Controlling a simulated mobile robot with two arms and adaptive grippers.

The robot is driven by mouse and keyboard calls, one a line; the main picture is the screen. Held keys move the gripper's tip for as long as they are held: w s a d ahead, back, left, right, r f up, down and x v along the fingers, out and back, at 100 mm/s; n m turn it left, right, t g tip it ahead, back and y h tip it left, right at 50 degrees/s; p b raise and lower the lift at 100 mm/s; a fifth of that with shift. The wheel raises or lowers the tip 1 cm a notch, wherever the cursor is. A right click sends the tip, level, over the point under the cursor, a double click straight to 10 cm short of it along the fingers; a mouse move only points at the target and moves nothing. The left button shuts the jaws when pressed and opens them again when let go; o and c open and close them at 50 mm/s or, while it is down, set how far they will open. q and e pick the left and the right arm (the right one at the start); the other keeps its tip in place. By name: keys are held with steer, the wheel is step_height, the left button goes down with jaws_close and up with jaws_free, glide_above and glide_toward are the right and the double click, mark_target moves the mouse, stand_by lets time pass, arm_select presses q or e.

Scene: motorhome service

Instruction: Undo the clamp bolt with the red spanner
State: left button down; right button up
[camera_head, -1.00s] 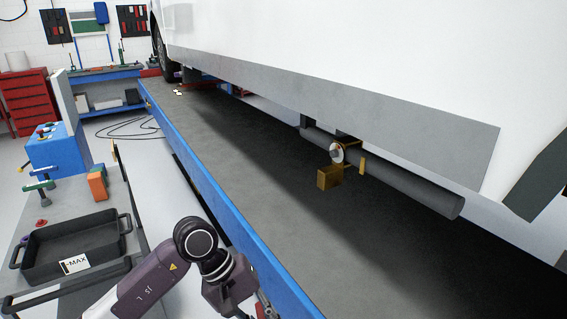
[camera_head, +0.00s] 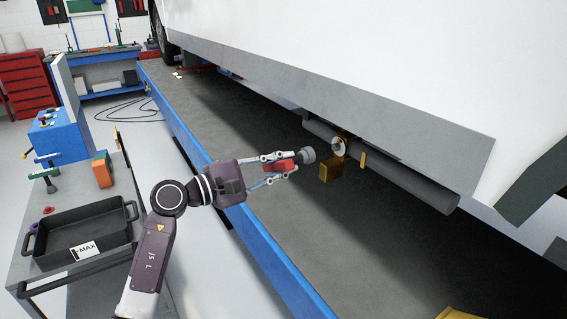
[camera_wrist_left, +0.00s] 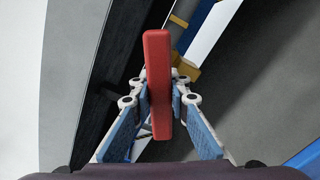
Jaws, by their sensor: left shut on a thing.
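My left gripper (camera_head: 286,170) is shut on the red spanner (camera_head: 279,166), whose grey round head (camera_head: 308,154) points toward the clamp. In the left wrist view the red spanner (camera_wrist_left: 158,70) stands between the two blue-padded fingers. A brass-coloured clamp (camera_head: 347,138) sits around the grey pipe under the vehicle. The clamp bolt (camera_head: 338,147) shows as a pale round disc facing the gripper. The spanner head looks a short way left of the bolt, apart from it. My right gripper is out of view.
A brass block (camera_head: 330,171) hangs below the clamp. The grey pipe (camera_head: 410,183) runs under the white vehicle (camera_head: 380,60). The blue-edged platform (camera_head: 185,130) lies below. A trolley with a black tray (camera_head: 82,240) stands at left. A yellow thing (camera_head: 455,313) shows at the bottom edge.

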mark_target(302, 158)
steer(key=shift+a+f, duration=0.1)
arm_select(q)
steer(key=shift+b, duration=0.3)
steer(key=shift+w+d, duration=0.25)
steer(key=shift+d, duration=0.25)
steer(key=b+x, duration=0.1)
steer(key=x, duration=0.1)
steer(key=shift+w+d, duration=0.15)
steer(key=shift+d, duration=0.1)
steer(key=shift+b+x, duration=0.55)
steer(key=shift+x, duration=0.3)
steer(key=shift+w+d, duration=0.15)
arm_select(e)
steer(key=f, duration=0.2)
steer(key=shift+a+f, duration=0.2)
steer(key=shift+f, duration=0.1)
arm_select(q)
steer(key=shift+r, duration=0.1)
steer(key=shift+b, duration=0.85)
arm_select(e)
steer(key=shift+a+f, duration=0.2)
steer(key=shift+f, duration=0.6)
arm_select(q)
steer(key=shift+w+d, duration=0.1)
steer(key=shift+d, duration=0.1)
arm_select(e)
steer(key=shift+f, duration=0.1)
